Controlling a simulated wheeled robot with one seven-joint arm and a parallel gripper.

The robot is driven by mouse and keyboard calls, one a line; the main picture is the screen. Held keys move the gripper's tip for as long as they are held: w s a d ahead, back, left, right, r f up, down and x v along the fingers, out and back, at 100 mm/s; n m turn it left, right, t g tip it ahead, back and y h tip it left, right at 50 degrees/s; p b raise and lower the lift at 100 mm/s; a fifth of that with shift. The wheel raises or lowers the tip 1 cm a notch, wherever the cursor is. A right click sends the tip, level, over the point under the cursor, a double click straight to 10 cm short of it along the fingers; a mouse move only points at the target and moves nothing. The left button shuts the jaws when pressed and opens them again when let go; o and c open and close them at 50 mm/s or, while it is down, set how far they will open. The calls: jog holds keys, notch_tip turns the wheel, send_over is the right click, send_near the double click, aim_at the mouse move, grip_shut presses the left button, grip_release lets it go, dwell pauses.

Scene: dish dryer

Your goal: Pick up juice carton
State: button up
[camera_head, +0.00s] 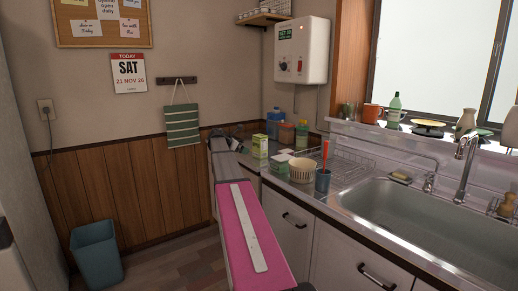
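A small green and pale yellow carton (260,146), which looks like the juice carton, stands upright on the left part of the counter by the back corner. My pink and grey arm reaches forward from the bottom of the picture to the left end of the counter. My gripper (235,135) is small and dark at the far end of the arm, left of the carton and seemingly apart from it. Its fingers are too small and partly hidden, so I cannot tell if they are open or shut.
Near the carton are a blue container (274,122), jars with orange and green lids, a cream ribbed bowl (302,170) and a dark cup (323,180) with a red-handled utensil. A wire rack (345,165) and sink (425,225) lie right. A bin (97,255) stands on the floor.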

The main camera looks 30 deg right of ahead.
aim_at(260, 147)
jog(key=w+d+r+n+h, duration=0.1)
jog(key=w+d+r+n, duration=0.1)
jog(key=d+r, duration=0.4)
jog(key=x, duration=1)
jog(key=c, duration=1.6)
